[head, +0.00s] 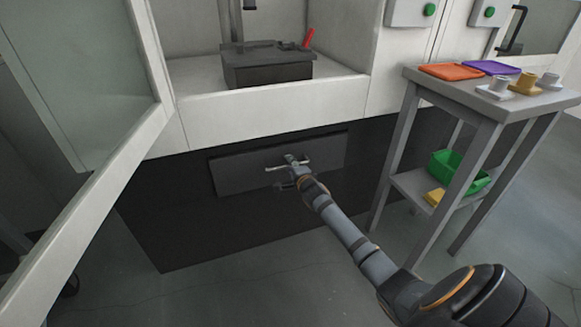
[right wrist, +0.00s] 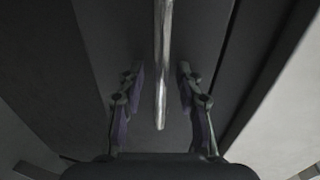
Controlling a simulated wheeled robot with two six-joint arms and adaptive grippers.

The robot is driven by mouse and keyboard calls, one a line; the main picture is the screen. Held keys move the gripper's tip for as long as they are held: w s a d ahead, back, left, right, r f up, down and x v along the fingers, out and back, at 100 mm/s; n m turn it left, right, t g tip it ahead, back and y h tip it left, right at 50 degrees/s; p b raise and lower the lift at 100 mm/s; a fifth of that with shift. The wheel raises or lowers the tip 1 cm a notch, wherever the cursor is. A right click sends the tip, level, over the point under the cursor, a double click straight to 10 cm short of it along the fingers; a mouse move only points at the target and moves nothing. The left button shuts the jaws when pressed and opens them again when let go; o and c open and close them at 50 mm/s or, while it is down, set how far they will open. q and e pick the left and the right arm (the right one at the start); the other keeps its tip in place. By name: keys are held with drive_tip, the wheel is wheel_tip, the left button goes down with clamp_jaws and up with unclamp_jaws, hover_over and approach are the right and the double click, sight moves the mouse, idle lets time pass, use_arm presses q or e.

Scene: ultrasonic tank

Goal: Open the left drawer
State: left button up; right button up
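The drawer has a dark grey front (head: 235,176) set low in the black base panel under the white cabinet. A dark line runs along its top edge, and I cannot tell whether it stands out at all. Its metal bar handle (head: 273,169) also shows in the right wrist view (right wrist: 162,60). My right gripper (head: 292,162) is at the handle. In the right wrist view its fingers (right wrist: 160,90) are spread on either side of the bar, with a gap on both sides. My left gripper is not in view.
A glass door (head: 85,75) stands open at the left. A black tank (head: 268,68) sits inside the cabinet. At the right, a grey side table (head: 450,88) holds orange and purple trays and small fittings, with a green bin (head: 455,174) below. Floor in front is clear.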

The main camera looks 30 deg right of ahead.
drive_tip(key=shift+c, duration=0.3)
clamp_jaws()
